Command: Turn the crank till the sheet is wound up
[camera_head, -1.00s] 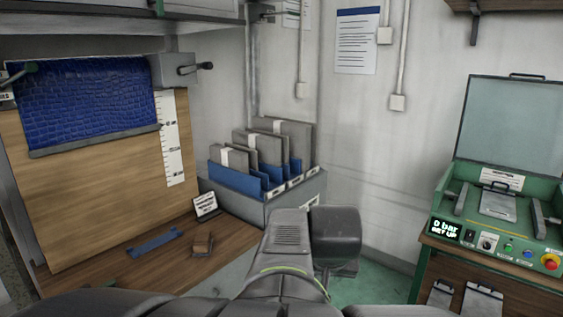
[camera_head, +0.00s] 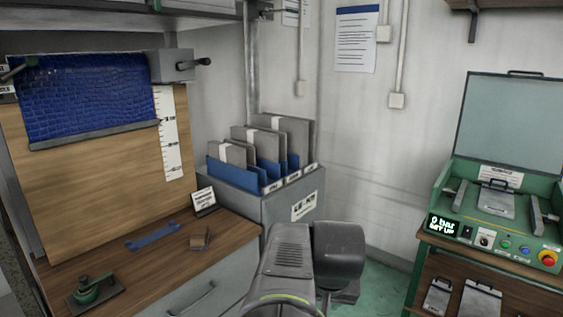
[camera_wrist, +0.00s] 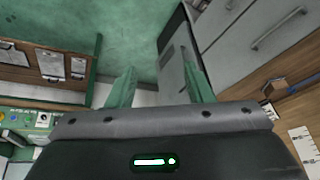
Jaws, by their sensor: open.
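The blue, crocodile-textured sheet (camera_head: 85,98) hangs partly unrolled over a wooden board (camera_head: 95,185) at the left in the head view, with a grey bar along its lower edge. A grey box (camera_head: 171,66) sits at the sheet's upper right, with a dark crank handle (camera_head: 203,62) sticking out to the right. A dark green handle (camera_head: 14,70) shows at the sheet's upper left. My gripper (camera_wrist: 159,86) is open and empty in the wrist view, its green fingers apart above the floor. It is away from the crank; its fingers are hidden in the head view.
A white scale (camera_head: 168,135) runs beside the sheet. The bench (camera_head: 165,262) holds a blue strip, a brown block, a small sign and a green clamp-like device (camera_head: 92,290). A folder rack (camera_head: 290,205) stands mid-view. A green press (camera_head: 500,225) stands right.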

